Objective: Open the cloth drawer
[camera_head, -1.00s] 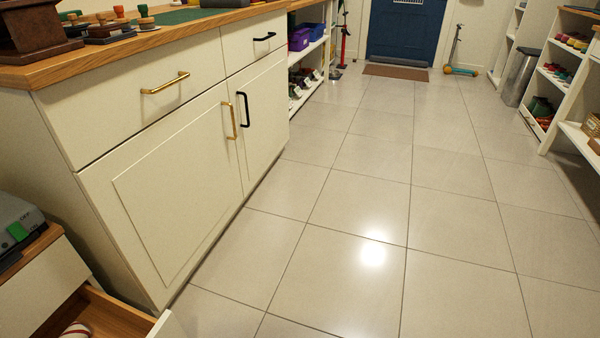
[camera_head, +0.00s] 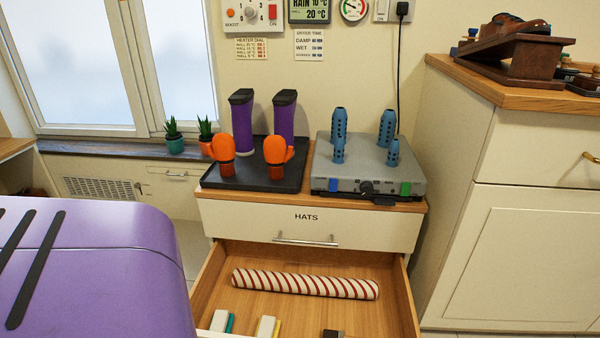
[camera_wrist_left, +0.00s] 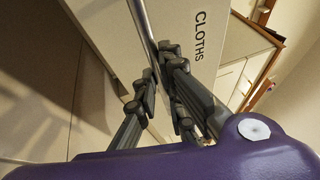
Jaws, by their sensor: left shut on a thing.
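In the left wrist view, the white drawer front (camera_wrist_left: 172,14) reads CLOTHS and carries a metal bar handle (camera_wrist_left: 142,20). My left gripper (camera_wrist_left: 160,62) is shut on this handle; its fingers hide part of the bar. In the head view an open wooden drawer (camera_head: 212,285) sits below the closed HATS drawer (camera_head: 350,228). It holds a red-and-white striped roll (camera_head: 305,284) and several small blocks near the lower edge. Its front is below the frame, so its label is hidden there. My right gripper is in neither view.
On the cabinet top stand a black tray (camera_head: 225,181) with purple boots and orange mittens, and a grey dryer unit (camera_head: 365,165) with blue posts. A cream cabinet (camera_head: 530,245) stands close on the right. Plants (camera_head: 174,140) line the sill at left.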

